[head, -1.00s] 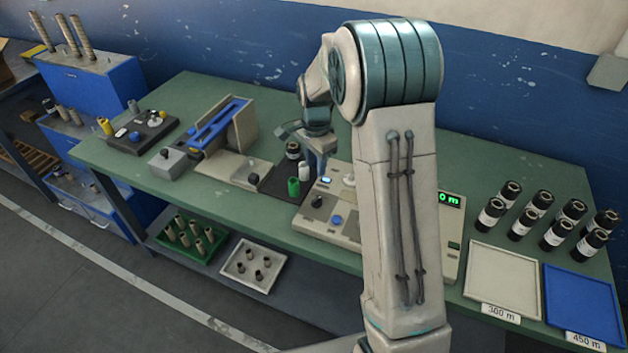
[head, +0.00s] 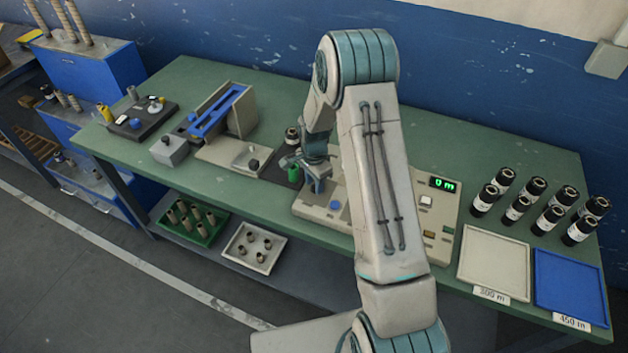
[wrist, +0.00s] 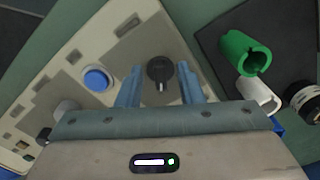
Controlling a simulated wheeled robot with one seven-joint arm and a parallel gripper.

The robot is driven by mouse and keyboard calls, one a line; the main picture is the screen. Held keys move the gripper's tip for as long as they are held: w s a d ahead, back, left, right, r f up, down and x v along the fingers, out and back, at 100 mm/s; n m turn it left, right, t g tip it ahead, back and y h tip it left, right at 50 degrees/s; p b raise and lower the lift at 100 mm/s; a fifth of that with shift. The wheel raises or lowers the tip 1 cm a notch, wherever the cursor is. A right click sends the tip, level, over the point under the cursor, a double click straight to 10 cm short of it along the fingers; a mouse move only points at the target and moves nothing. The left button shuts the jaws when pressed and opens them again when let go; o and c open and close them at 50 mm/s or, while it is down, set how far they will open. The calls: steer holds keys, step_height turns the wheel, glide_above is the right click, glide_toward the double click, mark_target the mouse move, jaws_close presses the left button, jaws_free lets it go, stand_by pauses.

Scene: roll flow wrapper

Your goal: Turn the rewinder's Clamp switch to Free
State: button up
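The rewinder (head: 314,207) is a cream machine at the middle of the green bench, with a green display reading 0 m (head: 442,184). The Clamp switch appears to be the round black knob (wrist: 160,69) on its panel in the wrist view; its white mark points toward the bottom of that picture. In the head view my gripper (head: 318,185) is over the rewinder's left front part and hides the knob.
A blue button (wrist: 97,78) sits beside the knob. A green tube (wrist: 245,54) and a white cylinder (wrist: 258,95) stand on a dark mat at the right of the wrist view. Several black rolls (head: 518,208) and two trays, cream (head: 494,263) and blue (head: 570,287), are at the bench's right.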

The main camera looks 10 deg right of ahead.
steer(key=shift+f, duration=0.1)
jaws_close()
